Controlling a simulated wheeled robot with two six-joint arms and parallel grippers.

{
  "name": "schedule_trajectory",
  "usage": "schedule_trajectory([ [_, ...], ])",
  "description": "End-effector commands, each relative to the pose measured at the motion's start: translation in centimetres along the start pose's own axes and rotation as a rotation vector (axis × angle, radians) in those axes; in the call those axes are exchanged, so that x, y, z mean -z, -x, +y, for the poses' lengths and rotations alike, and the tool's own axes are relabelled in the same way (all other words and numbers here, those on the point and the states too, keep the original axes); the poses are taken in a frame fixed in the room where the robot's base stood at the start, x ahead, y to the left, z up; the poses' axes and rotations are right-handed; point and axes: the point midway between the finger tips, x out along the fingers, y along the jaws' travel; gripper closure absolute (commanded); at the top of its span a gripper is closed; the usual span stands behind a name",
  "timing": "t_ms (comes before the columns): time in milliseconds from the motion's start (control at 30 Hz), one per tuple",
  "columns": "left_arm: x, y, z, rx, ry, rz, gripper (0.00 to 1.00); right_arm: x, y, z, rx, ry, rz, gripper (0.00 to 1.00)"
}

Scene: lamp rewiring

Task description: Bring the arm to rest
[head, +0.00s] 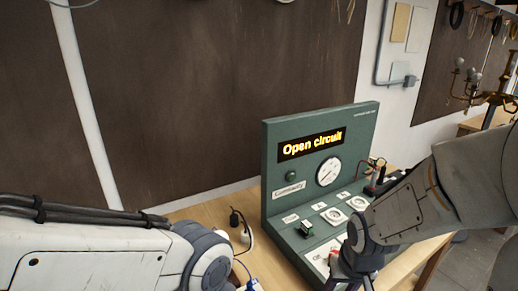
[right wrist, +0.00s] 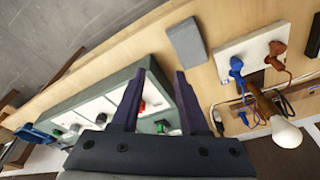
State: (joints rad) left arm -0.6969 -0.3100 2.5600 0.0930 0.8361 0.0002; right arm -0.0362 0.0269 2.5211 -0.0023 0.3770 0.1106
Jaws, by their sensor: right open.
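My right arm comes in from the right in the head view, and its gripper (head: 350,272) is low over the front of the green test panel (head: 318,119), partly cut off by the bottom edge. In the right wrist view the gripper (right wrist: 160,75) has its two dark fingers spread apart, with nothing held between them. The panel's base (right wrist: 58,104) lies beyond the fingers, and I cannot tell whether they touch it. My left arm crosses the lower left of the head view; its gripper is outside the frame.
The panel display (head: 311,145) reads "Open circuit". A white bulb (right wrist: 286,132) on a brown stem lies near a white plate (right wrist: 253,49) with blue and brown connectors. A grey block (right wrist: 187,43) lies on the wooden table (head: 190,213). A black plug (head: 235,217) stands left of the panel.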

Motion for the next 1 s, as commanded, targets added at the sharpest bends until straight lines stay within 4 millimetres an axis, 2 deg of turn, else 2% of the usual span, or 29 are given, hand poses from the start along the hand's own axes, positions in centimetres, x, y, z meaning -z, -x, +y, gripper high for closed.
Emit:
schedule_trajectory([
  [100,0.0,0.0,0.0,0.000,0.000,0.000,0.44,-0.9,0.2,1.2,-0.008,0.076,0.017,0.56],
  [267,0.0,0.0,0.0,0.000,0.000,0.000,0.44,-2.0,1.4,-2.1,0.023,0.173,-0.009,0.56],
  [467,0.0,0.0,0.0,0.000,0.000,0.000,0.44,-4.2,3.0,-5.5,0.057,0.298,-0.049,0.56],
  [700,0.0,0.0,0.0,0.000,0.000,0.000,0.44,-8.8,6.0,-9.8,0.107,0.505,-0.115,0.56],
  [900,0.0,0.0,0.0,0.000,0.000,0.000,0.44,-13.0,8.3,-11.8,0.138,0.667,-0.174,0.56],
  [1000,0.0,0.0,0.0,0.000,0.000,0.000,0.44,-13.8,8.7,-11.8,0.142,0.695,-0.187,0.56],
])
